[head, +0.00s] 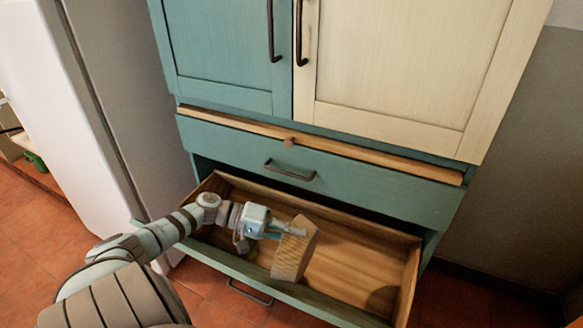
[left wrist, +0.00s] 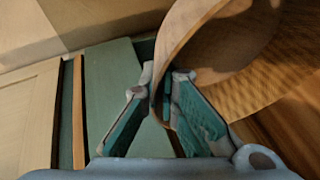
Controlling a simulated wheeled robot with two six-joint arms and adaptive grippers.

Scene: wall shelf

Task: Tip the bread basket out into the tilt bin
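The bread basket (head: 290,255) is a tan, woven-looking container, tilted over the open lower compartment. It also shows in the left wrist view (left wrist: 190,28), with its curved rim between the fingers. My left gripper (head: 292,231) is shut on that rim, also in the left wrist view (left wrist: 167,95). The open wooden-lined compartment, which I take to be the tilt bin (head: 408,275), is pulled out at the cabinet's bottom. I cannot tell whether the basket touches its floor or holds bread. My right gripper is not in view.
Above the bin are a closed teal drawer (head: 375,184), a thin wooden board (head: 390,160) and closed cabinet doors, teal and cream. A grey-white fridge-like unit (head: 130,90) stands close on the left. A dark round patch (head: 383,301) lies at the bin's right end.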

